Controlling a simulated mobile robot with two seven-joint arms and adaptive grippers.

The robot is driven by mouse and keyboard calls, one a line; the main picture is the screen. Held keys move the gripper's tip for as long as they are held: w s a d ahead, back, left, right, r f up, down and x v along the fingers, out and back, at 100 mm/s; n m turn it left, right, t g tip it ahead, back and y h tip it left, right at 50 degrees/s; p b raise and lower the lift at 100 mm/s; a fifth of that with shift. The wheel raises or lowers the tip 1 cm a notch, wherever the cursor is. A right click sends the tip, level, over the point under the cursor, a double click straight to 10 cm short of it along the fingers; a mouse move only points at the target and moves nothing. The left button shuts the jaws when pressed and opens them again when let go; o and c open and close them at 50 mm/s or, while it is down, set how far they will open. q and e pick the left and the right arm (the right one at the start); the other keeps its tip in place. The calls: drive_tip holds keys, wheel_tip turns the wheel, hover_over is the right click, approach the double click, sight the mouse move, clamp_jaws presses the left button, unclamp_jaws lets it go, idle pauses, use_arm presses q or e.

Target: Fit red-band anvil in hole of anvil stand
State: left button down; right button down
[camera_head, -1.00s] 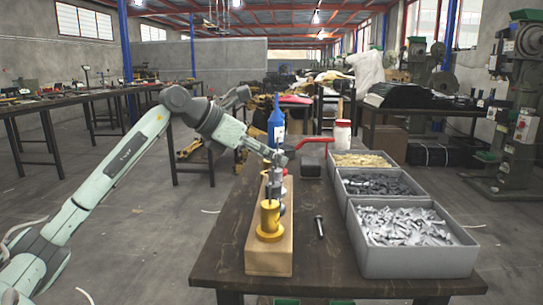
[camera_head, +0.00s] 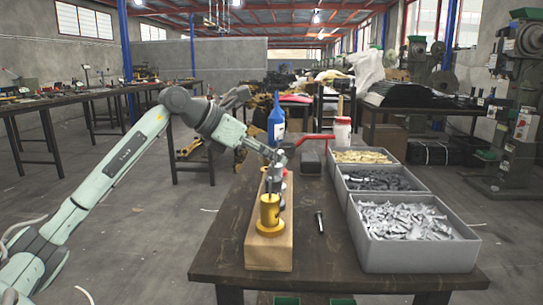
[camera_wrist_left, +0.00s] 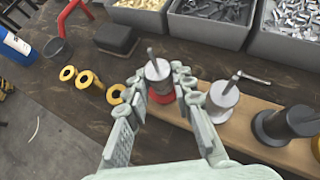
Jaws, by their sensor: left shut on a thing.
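My left gripper (camera_wrist_left: 158,98) is shut on the red-band anvil (camera_wrist_left: 158,70), a silver cylinder with a thin pin on top and a red band at its base. In the head view, my left gripper (camera_head: 277,160) is over the far end of the wooden anvil stand (camera_head: 268,258). The held anvil is upright or nearly so at the stand's end in the wrist view; I cannot tell whether it is seated in a hole. A silver anvil (camera_wrist_left: 222,98), a dark anvil (camera_wrist_left: 285,125) and a yellow anvil (camera_head: 269,213) stand along the stand. My right gripper is not in view.
Grey bins of metal parts (camera_head: 415,258) line the table's right side. A bolt (camera_head: 319,221) lies between bins and stand. A blue bottle (camera_head: 276,125), a white jar with a red lid (camera_head: 342,131) and a red handle (camera_head: 312,138) are at the back. Yellow rings (camera_wrist_left: 84,79) lie beyond the stand.

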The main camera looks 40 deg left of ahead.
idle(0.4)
use_arm(q)
drive_tip(key=c, duration=1.2)
unclamp_jaws()
drive_tip(key=v, duration=1.2)
drive_tip(key=v, duration=1.2)
